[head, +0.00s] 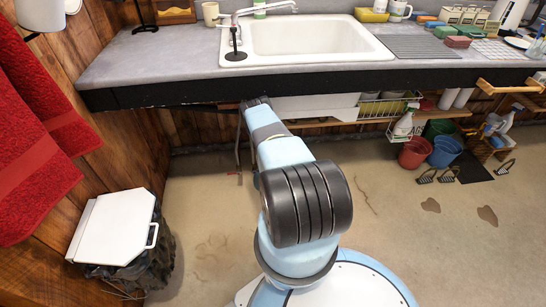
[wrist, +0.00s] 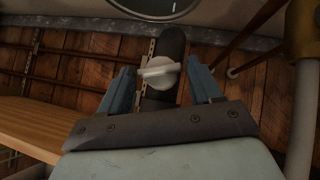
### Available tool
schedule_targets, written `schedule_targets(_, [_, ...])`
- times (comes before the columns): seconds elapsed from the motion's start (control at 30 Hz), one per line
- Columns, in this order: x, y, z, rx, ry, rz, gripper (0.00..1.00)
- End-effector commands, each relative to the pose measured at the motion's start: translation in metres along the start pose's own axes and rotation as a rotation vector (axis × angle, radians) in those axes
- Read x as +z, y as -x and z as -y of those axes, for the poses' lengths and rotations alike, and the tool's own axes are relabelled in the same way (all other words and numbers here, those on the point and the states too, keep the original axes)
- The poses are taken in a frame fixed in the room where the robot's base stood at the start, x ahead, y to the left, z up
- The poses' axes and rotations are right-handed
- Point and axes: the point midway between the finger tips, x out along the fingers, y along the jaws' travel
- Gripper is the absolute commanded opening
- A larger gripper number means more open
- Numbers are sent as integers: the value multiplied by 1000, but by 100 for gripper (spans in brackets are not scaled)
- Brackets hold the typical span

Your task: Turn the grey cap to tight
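In the wrist view the grey cap (wrist: 160,73) is a round, pale knob with a raised bar across its face. The bar lies roughly left to right, slightly tilted. The cap sits on a dark upright part (wrist: 168,45) below the sink. My gripper (wrist: 163,78) is open, with one blue-grey finger on each side of the cap and a visible gap to each. I cannot tell how far the cap is in depth. In the head view my arm reaches under the counter, and the gripper and cap are hidden.
The counter (head: 160,62) with its white sink (head: 310,36) overhangs my arm. In the wrist view a pale pipe (wrist: 303,100) stands at right and a wooden shelf (wrist: 45,125) lies at left. A white-lidded bin (head: 115,225) stands on the floor at left.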

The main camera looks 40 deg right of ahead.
Motion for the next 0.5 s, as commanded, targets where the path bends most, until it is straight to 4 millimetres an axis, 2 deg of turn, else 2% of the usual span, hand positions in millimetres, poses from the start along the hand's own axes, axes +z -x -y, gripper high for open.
schedule_targets(0.07, [0, 0, 0, 0, 0, 0, 56])
schedule_targets(0.4, [0, 0, 1, -1, 0, 0, 23])
schedule_targets(0.5, [0, 0, 1, -3, -1, 0, 23])
